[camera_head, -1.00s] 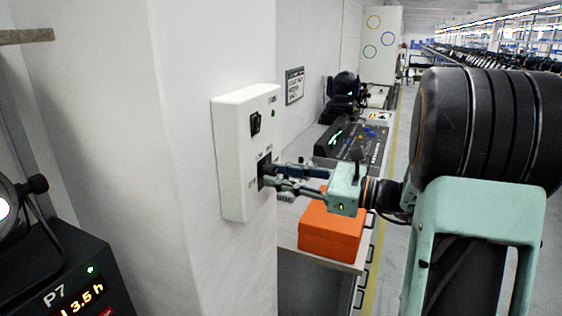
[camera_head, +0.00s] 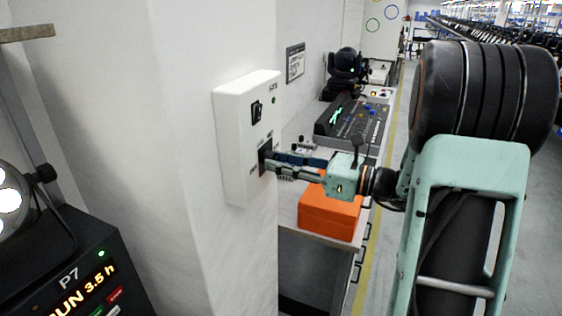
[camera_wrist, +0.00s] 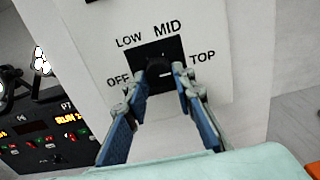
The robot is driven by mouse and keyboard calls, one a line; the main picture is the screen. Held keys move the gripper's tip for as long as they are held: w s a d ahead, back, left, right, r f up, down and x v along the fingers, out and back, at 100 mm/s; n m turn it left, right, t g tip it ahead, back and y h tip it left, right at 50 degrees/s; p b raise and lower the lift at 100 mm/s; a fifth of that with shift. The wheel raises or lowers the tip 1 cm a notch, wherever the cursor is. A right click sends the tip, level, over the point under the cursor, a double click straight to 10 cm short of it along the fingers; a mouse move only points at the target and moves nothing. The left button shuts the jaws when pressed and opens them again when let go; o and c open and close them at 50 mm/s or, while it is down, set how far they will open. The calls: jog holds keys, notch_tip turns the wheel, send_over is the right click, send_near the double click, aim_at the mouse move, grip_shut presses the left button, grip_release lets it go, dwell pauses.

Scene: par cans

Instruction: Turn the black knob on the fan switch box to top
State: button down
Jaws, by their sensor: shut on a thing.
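The white fan switch box (camera_head: 234,150) is on the wall's pale column. It carries a black rocker switch (camera_head: 257,111), a small green light (camera_head: 274,100) and, lower down, a black dial plate. In the wrist view the dial plate (camera_wrist: 146,54) is ringed by the labels OFF, LOW, MID and TOP, with TOP at the right. The black knob (camera_wrist: 157,69) sits in the plate's middle. My gripper (camera_wrist: 161,84) is shut on the knob, one finger on each side; it also shows in the head view (camera_head: 268,163). Which label the knob points to is hard to tell.
An orange box (camera_head: 330,215) and a control console (camera_head: 352,122) stand on the bench right of the column. A black unit with a lit display (camera_head: 75,275) is at the lower left. An aisle runs along the right.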

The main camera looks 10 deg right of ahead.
jog(key=c, duration=1.7)
grip_release()
jog(key=shift+o, duration=0.2)
jog(key=v, duration=1.2)
